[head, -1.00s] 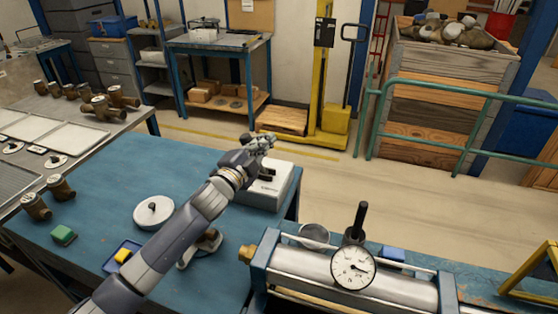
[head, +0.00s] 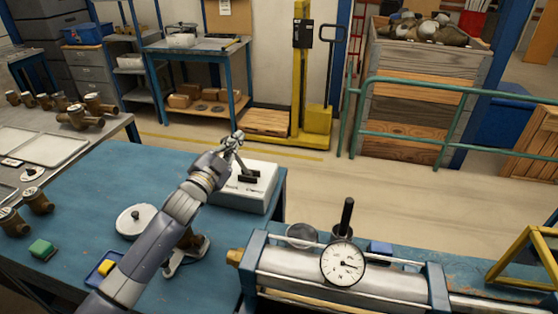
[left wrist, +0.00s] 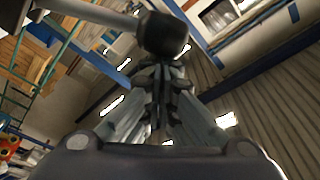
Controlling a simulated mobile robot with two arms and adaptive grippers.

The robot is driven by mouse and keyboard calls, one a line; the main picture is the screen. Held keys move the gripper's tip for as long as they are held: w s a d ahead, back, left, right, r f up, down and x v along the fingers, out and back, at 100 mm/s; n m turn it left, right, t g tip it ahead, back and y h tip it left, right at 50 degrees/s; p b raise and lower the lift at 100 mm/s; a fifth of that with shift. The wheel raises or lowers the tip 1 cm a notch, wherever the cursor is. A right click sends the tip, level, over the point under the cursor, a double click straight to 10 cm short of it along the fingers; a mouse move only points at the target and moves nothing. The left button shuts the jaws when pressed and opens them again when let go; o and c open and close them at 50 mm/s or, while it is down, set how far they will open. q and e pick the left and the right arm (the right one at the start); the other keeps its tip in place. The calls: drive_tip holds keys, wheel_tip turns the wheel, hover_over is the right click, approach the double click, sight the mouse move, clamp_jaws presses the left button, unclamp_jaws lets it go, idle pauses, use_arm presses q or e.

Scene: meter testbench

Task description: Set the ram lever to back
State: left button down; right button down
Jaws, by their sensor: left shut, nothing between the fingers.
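The ram lever (head: 239,164) is a thin grey rod rising from a black slot on top of a white box (head: 240,198) on the blue table. It leans up and left, toward the side of the left label, which seems to read "Back". My left gripper (head: 234,142) is at the lever's upper end and hides its top in the head view. In the left wrist view the lever's dark knob (left wrist: 163,35) is just beyond the shut fingertips (left wrist: 163,75); I cannot tell whether they touch. Nothing is between the fingers. My right gripper is not in view.
A test bench cylinder with a dial gauge (head: 343,262) and an upright black handle (head: 347,215) stands at front right.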

use_arm(q)
wheel_tip(320, 180, up, 10)
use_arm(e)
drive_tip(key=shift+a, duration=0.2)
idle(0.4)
